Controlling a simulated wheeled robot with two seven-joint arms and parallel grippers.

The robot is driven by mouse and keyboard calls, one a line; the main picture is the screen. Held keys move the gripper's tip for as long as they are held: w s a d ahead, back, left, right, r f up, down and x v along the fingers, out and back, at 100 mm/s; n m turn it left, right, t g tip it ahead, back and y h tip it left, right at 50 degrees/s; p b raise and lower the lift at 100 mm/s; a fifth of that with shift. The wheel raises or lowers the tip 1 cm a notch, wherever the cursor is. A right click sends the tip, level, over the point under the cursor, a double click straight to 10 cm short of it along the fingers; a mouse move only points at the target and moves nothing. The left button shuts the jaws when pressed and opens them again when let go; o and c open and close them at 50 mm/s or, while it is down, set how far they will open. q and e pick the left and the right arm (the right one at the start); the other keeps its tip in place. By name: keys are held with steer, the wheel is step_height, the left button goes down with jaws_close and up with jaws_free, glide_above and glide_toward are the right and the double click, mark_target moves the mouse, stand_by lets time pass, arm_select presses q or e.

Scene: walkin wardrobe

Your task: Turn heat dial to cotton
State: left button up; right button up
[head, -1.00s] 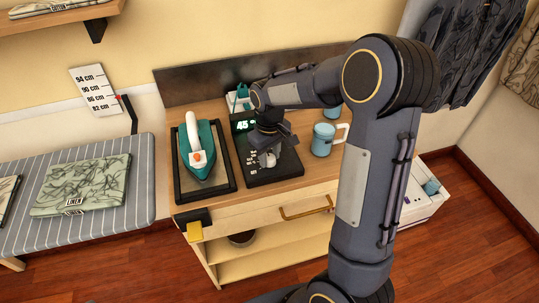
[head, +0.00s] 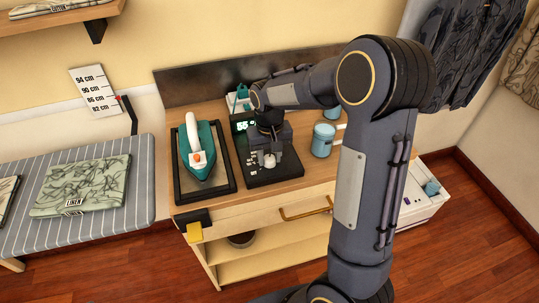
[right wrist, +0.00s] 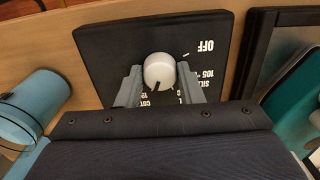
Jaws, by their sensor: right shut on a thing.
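The heat dial (right wrist: 159,70) is a pale round knob on a black control panel (right wrist: 110,45), shown upside down in the right wrist view. Its dark pointer line aims down and slightly left there, towards partly hidden labels; OFF is at upper right. The fingers of my right gripper (right wrist: 160,82) are shut on the dial, one on each side. In the head view, my right gripper (head: 268,150) reaches down onto the panel (head: 285,176) from above. A green lit display (head: 244,126) behind it seems to read 55. My left gripper is not in view.
A teal iron (head: 205,150) stands on a black-framed rest (head: 179,188) left of the panel. A striped ironing board (head: 130,216) with folded linen (head: 85,187) is at the left.

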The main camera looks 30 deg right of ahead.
mark_target(270, 158)
steer(key=shift+w, duration=0.1)
steer(key=o, duration=1)
steer(key=shift+c, duration=0.2)
step_height(270, 158, up, 8)
steer(key=shift+f, duration=0.15)
steer(key=shift+s, duration=0.25)
steer(key=s+a+r+t+y, duration=0.1)
steer(key=s+a+t+y, duration=0.1)
steer(key=s, duration=0.9)
steer(key=s+a+r+n+t+y, duration=0.1)
steer(key=s+a+t, duration=0.2)
steer(key=s, duration=0.8)
steer(key=shift+a+r+t+y, duration=0.15)
steer(key=shift+a+t+y, duration=0.2)
steer(key=shift+a, duration=0.85)
